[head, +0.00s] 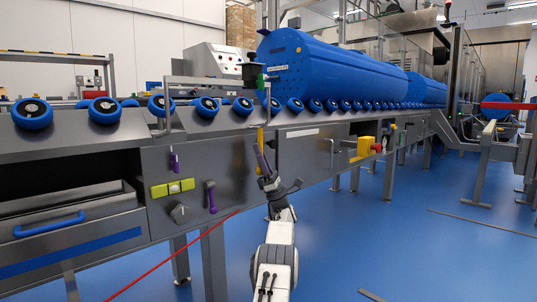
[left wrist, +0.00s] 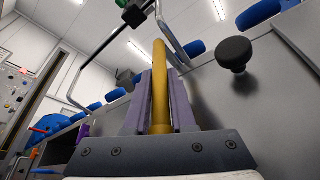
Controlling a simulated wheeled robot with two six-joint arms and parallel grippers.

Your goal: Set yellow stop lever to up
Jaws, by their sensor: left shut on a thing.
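The yellow stop lever (head: 260,138) is on the front panel of the steel roller line, just below the rollers. It points up, close to upright. In the left wrist view the yellow lever (left wrist: 160,85) rises between the two purple fingers and sticks out past their tips. My left gripper (head: 263,160) is shut on the lever; its fingers hide the lower part and the pivot. My right gripper is not in view.
Left of the lever are a purple handle (head: 211,196), a green button box (head: 173,187) and a grey knob (head: 180,212). A yellow box with a red button (head: 376,147) is to the right. A blue tub (head: 330,72) lies on the rollers. Blue floor (head: 350,240) is mostly clear.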

